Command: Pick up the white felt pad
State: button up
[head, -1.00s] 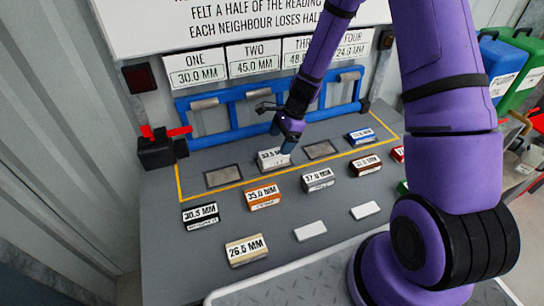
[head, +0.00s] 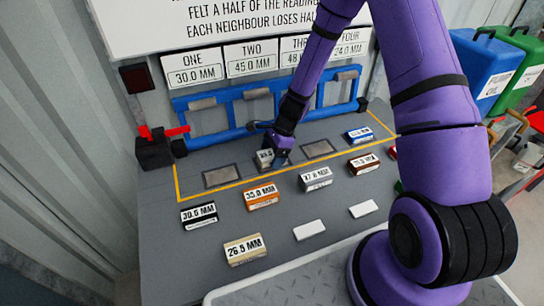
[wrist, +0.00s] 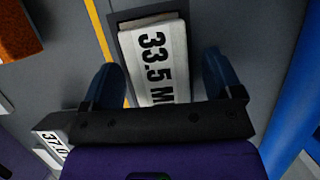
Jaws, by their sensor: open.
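A white block labelled 33.5 MM (head: 265,157), apparently the white felt pad, sits on a dark plate inside the yellow-lined strip, partly hidden by my gripper (head: 277,149). In the wrist view the white block (wrist: 155,45) lies between the two blue fingers of my gripper (wrist: 161,66). The fingers are open, one on each side, with a visible gap to the block. The block's near end is hidden behind the gripper's dark body.
Two empty dark plates (head: 222,177) (head: 319,149) flank the block. A blue rail (head: 240,118) runs close behind. Orange 35.0 MM (head: 261,196) and grey 37.0 MM (head: 316,179) blocks lie in front. Two plain white blocks (head: 309,230) (head: 364,209) lie nearer the table's front.

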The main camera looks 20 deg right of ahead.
jog(key=shift+f, duration=0.2)
jog(key=c, duration=1)
jog(key=shift+r, duration=0.1)
